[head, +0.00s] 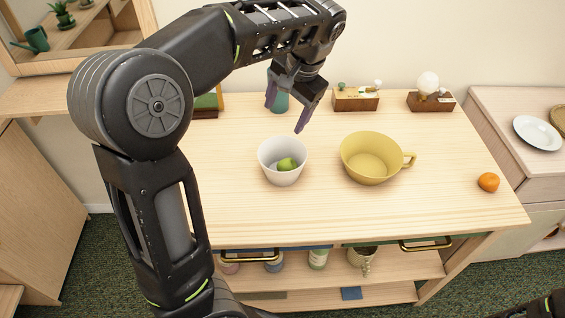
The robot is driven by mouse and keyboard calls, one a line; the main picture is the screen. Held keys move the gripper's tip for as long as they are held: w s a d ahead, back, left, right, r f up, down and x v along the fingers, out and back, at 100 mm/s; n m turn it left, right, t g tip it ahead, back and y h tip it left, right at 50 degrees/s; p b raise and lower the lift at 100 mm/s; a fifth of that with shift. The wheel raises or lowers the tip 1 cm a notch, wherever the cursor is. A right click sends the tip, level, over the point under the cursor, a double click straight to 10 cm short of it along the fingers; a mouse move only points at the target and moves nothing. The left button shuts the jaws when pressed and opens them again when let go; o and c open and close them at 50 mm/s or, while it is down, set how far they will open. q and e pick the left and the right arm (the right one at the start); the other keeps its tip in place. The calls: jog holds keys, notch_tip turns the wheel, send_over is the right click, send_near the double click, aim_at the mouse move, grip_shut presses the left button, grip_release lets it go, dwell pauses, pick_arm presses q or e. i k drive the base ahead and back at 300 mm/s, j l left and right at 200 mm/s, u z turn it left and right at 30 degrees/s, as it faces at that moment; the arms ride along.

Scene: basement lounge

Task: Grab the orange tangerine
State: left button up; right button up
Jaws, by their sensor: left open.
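The orange tangerine (488,182) rests on the wooden table (400,215) near its right edge, in the head view. My left gripper (286,117) is open and empty, pointing down above the back middle of the table, behind the white bowl. It is well to the left of the tangerine and apart from it. My right gripper is not in view; only a dark part shows at the bottom right corner.
A white bowl (270,165) holds a green fruit (287,164). A yellow handled bowl (372,165) stands between it and the tangerine. A teal container (280,102) and wooden boxes (355,103) (431,102) line the back. A plate (537,133) lies on the right cabinet. The table's front is clear.

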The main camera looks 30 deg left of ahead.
aim_at(489, 181)
jog(key=k, duration=1)
